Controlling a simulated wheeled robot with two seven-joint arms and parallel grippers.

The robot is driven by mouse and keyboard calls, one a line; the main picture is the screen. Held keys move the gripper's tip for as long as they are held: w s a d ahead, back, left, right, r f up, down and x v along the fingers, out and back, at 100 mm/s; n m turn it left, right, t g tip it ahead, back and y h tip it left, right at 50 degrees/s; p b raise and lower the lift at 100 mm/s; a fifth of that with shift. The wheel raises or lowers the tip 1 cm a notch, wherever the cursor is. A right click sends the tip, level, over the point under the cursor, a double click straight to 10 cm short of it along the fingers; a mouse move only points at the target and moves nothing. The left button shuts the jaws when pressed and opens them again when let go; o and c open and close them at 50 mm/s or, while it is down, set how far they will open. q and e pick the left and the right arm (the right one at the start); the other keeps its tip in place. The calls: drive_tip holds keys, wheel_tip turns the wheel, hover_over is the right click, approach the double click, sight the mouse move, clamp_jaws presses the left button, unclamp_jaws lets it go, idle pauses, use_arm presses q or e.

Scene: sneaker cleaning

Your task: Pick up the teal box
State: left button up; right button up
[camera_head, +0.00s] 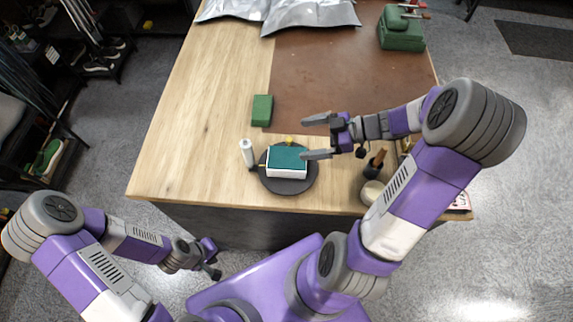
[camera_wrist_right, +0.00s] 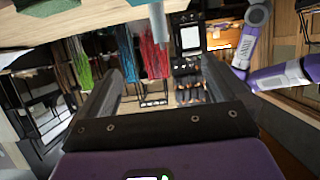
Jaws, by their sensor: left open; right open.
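The teal box (camera_head: 287,160) has a teal top and white sides. It sits on a round dark stand (camera_head: 275,188) near the table's front edge. My right gripper (camera_head: 317,137) is open and empty above the table, just right of the box, with its fingers pointing left. The lower finger reaches close to the box's upper right corner in the head view; I cannot tell whether it touches. The right wrist view shows its two fingers apart with nothing held between them. My left gripper (camera_head: 213,258) is open and empty, off the table's front edge at lower left.
A green block (camera_head: 262,110) lies behind the box. A white bottle (camera_head: 247,152) stands left of the stand, and a small yellow item (camera_head: 289,140) is behind it. A dark cup with a brush (camera_head: 374,165) is at right. A green case (camera_head: 401,30) stands far right. The table's left side is clear.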

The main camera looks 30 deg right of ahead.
drive_tip(key=b, duration=0.2)
approach(279, 157)
drive_tip(key=shift+w+a+f, duration=0.15)
drive_tip(key=shift+a+f, duration=0.05)
drive_tip(key=shift+f, duration=0.3)
drive_tip(key=shift+w+a+f, duration=0.1)
drive_tip(key=shift+w+a, duration=0.2)
drive_tip(key=shift+a, duration=0.25)
drive_tip(key=shift+w+a+f, duration=0.15)
drive_tip(key=shift+w+a, duration=0.15)
drive_tip(key=shift+a, duration=0.2)
drive_tip(key=b+x, duration=0.1)
drive_tip(key=x, duration=0.4)
drive_tip(key=shift+c, duration=0.2)
drive_tip(key=c, duration=1.1)
